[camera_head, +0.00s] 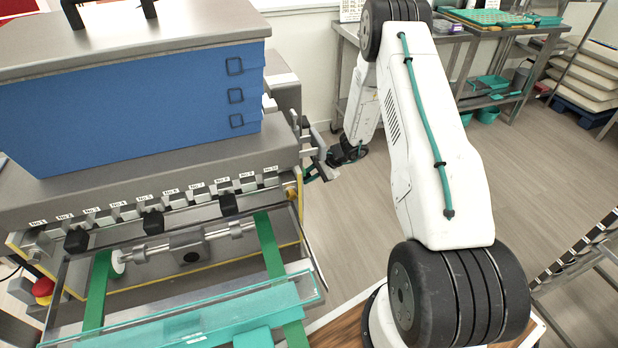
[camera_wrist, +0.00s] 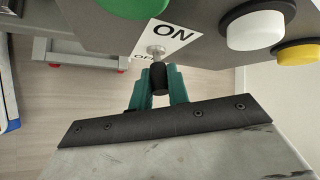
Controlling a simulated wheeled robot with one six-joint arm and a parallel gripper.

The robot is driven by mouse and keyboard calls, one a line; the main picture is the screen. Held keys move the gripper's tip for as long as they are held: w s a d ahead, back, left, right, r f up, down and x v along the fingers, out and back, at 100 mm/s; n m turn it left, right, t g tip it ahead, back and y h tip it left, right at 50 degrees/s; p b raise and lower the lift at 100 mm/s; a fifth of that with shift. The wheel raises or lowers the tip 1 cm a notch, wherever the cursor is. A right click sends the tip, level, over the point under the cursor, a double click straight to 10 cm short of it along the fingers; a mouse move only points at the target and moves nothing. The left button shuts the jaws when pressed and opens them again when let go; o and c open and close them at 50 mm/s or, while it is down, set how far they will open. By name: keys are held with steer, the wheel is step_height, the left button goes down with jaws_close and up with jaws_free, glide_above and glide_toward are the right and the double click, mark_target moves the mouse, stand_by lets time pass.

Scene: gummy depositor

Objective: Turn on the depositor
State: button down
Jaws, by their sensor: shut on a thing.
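The depositor (camera_head: 150,190) is a large grey machine with a blue hopper, filling the left of the head view. In the wrist view, a metal toggle switch (camera_wrist: 157,54) with a black tip sticks out from the grey panel (camera_wrist: 205,14). A white label (camera_wrist: 172,36) marked "ON" lies beside the switch stem; a second, smaller marking is partly hidden. My gripper (camera_wrist: 158,88) has teal fingers, shut on the black tip of the switch from both sides. In the head view my gripper is at the machine's right end, mostly hidden, and the switch cannot be made out there.
Green (camera_wrist: 133,5), white (camera_wrist: 256,27) and yellow (camera_wrist: 298,54) buttons sit on the panel close to my gripper. A red emergency button (camera_head: 42,288) is at the machine's lower left. Steel tables (camera_head: 470,50) stand along the back wall. The wooden floor (camera_head: 345,225) right of the machine is clear.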

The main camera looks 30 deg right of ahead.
steer(key=shift+r+h, duration=0.1)
steer(key=shift+h, duration=0.2)
stand_by(0.4)
steer(key=c, duration=1.4)
jaws_free()
steer(key=shift+o, duration=0.2)
steer(key=v, duration=0.7)
steer(key=shift+d+r, duration=0.15)
steer(key=shift+r, duration=0.2)
steer(key=shift+s, duration=0.1)
